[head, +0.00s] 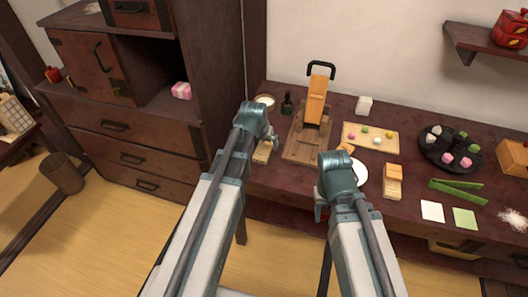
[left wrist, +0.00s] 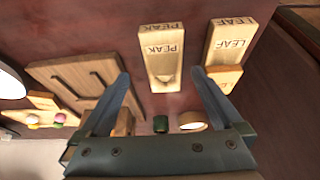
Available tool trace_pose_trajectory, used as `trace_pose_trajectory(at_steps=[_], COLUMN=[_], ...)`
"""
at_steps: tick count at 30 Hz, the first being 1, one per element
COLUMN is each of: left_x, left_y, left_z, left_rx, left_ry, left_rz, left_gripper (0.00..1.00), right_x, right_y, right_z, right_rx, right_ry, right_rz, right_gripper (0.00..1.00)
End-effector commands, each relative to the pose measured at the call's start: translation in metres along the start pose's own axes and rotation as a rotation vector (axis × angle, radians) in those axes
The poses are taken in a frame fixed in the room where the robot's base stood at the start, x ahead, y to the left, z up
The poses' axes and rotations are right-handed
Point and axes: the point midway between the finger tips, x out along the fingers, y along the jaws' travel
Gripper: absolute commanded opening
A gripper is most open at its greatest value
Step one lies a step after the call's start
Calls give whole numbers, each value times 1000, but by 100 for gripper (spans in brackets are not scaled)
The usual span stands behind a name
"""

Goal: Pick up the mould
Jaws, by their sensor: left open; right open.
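Two pale wooden moulds lie on the dark table in the left wrist view. One is marked PEAK (left wrist: 163,62) and has a small carved hollow; the other is marked LEAF (left wrist: 231,45). A pale block (head: 262,153) beside my left gripper in the head view is one of these, but I cannot tell which; my arm hides the rest. My left gripper (head: 272,142) is open and empty above the table, and its fingers (left wrist: 168,92) spread on either side of the PEAK mould's near end in the wrist view. My right gripper (head: 322,210) is over the front edge, its fingers mostly hidden.
A wooden press (head: 315,100) on a grooved base (head: 299,151) stands right of my left gripper. A small bowl (head: 265,100) and dark bottle (head: 287,104) stand behind it. A sweets board (head: 371,138), white plate (head: 361,173) and black tray (head: 430,155) lie rightward.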

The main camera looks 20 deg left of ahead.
Motion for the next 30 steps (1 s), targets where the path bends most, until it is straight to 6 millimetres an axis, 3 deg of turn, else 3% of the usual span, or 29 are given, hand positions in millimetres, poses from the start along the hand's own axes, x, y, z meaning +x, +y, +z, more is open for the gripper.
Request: trace_pose_trajectory(at_steps=[10, 20, 30], left_x=[46, 48, 48], left_y=[-6, -6, -6], left_z=[-4, -6, -6], left_rx=[0, 0, 0], left_ry=[0, 0, 0], left_rz=[0, 0, 0], left_gripper=[100, 100, 39], right_x=[40, 42, 42], right_y=[-4, -4, -4], right_z=[-2, -2, -2], right_rx=[0, 0, 0], right_ry=[0, 0, 0], right_rz=[0, 0, 0], right_gripper=[50, 50, 50])
